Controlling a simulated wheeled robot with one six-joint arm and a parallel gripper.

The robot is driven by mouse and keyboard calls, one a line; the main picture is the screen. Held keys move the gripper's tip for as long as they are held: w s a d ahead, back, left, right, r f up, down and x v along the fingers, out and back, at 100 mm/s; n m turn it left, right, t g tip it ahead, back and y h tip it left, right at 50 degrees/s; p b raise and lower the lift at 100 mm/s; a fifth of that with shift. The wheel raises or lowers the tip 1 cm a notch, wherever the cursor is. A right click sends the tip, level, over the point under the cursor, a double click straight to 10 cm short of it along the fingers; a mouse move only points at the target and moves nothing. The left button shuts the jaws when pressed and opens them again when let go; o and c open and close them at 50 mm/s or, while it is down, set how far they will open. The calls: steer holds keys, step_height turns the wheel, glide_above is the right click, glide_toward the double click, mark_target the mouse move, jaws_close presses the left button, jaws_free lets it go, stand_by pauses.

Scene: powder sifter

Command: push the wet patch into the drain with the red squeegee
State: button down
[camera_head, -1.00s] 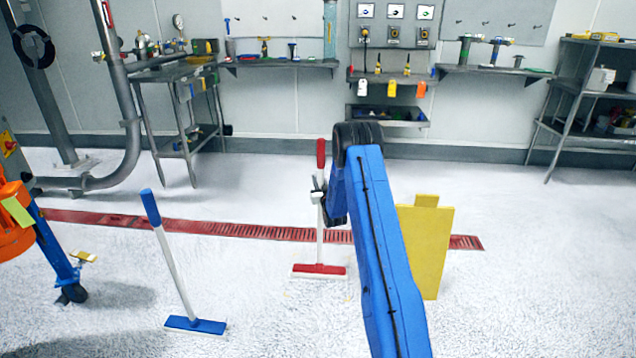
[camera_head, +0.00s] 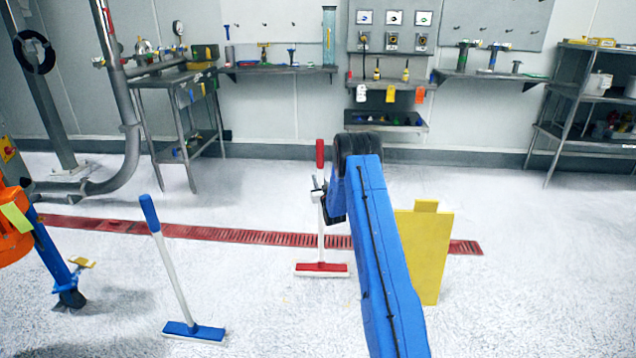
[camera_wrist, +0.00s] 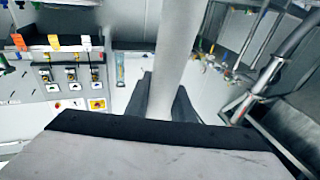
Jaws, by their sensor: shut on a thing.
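The red squeegee (camera_head: 321,269) stands nearly upright on the floor, with a red grip on top, a white pole and a red head. My gripper (camera_head: 320,194) is shut on its pole below the red grip. In the wrist view the white pole (camera_wrist: 168,70) runs between the dark fingers. The drain (camera_head: 250,236) is a long red slotted channel across the floor; the squeegee head lies just on the near side of it, apart from it. I cannot make out the wet patch on the pale speckled floor.
A yellow board (camera_head: 432,260) stands just right of my arm. A blue squeegee (camera_head: 195,331) stands at front left. An orange machine (camera_head: 14,235) on a wheeled blue leg is at the left edge. Tables and shelves line the back wall. The floor between the squeegees is clear.

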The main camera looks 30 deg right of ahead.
steer(key=shift+w+d+f, duration=0.1)
steer(key=shift+w+d, duration=0.55)
steer(key=shift+w, duration=0.3)
steer(key=shift+w+d+r, duration=0.1)
steer(key=shift+w+d, duration=0.5)
steer(key=shift+w, duration=0.25)
steer(key=shift+w+d+r, duration=0.1)
steer(key=shift+w+d, duration=0.45)
steer(key=shift+w, duration=0.35)
steer(key=w+d, duration=0.9)
steer(key=w, duration=0.4)
steer(key=shift+f, duration=0.35)
stand_by(0.7)
steer(key=shift+w, duration=0.1)
steer(key=shift+w+d+f, duration=0.1)
steer(key=shift+w+d, duration=0.4)
steer(key=shift+w, duration=0.2)
steer(key=shift+w+d+f, duration=0.1)
steer(key=shift+w+d, duration=0.4)
steer(key=shift+w, duration=0.3)
